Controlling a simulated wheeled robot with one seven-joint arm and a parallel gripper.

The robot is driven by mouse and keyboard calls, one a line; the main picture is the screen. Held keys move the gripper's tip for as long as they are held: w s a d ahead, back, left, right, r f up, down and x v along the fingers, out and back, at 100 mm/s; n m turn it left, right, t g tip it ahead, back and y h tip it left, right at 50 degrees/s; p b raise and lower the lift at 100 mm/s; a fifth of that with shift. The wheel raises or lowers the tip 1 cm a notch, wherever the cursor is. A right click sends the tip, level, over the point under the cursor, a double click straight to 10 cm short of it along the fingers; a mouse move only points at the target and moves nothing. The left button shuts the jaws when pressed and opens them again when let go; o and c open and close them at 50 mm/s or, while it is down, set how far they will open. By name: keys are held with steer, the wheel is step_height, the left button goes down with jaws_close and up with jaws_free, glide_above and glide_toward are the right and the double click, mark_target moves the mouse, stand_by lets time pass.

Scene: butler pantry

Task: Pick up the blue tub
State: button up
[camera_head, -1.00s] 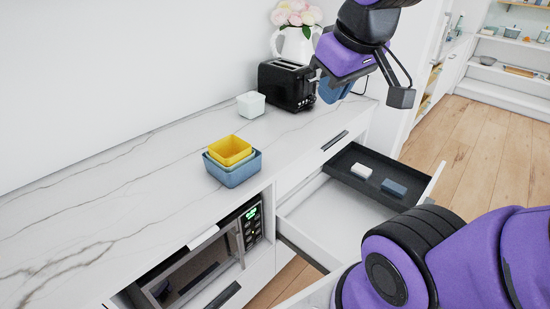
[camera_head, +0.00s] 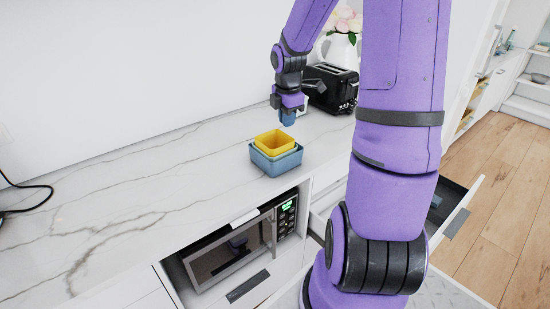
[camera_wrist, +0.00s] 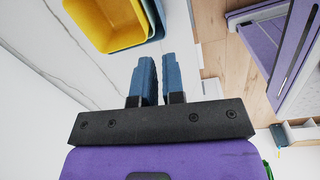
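The blue tub (camera_head: 270,163) stands upright on the marble counter near its front edge. A yellow tub (camera_head: 275,142) is nested in it, with a paler blue-green rim between them. In the wrist view the blue tub (camera_wrist: 157,20) shows at the top edge, partly hidden behind the yellow tub (camera_wrist: 112,28). My gripper (camera_head: 288,120) points down above the counter, just behind and right of the tubs, apart from them. In the wrist view its blue fingers (camera_wrist: 160,78) have a narrow gap between them and hold nothing.
A black toaster (camera_head: 331,88) and a white vase (camera_head: 341,52) of flowers stand behind my gripper. A microwave (camera_head: 228,255) sits below the counter, and an open drawer (camera_head: 458,215) juts out at right.

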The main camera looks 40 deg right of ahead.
mark_target(291, 155)
steer(key=d+f, duration=0.1)
steer(key=f, duration=0.4)
steer(key=d+f+n, duration=0.1)
steer(key=f, duration=0.4)
steer(key=w+d+f+n, duration=0.1)
steer(key=f, duration=0.4)
steer(key=shift+w+d+y, duration=0.1)
steer(key=shift+d+y, duration=0.2)
steer(key=shift+y, duration=0.1)
jaws_close()
steer(key=shift+r, duration=0.1)
steer(key=shift+r, duration=0.15)
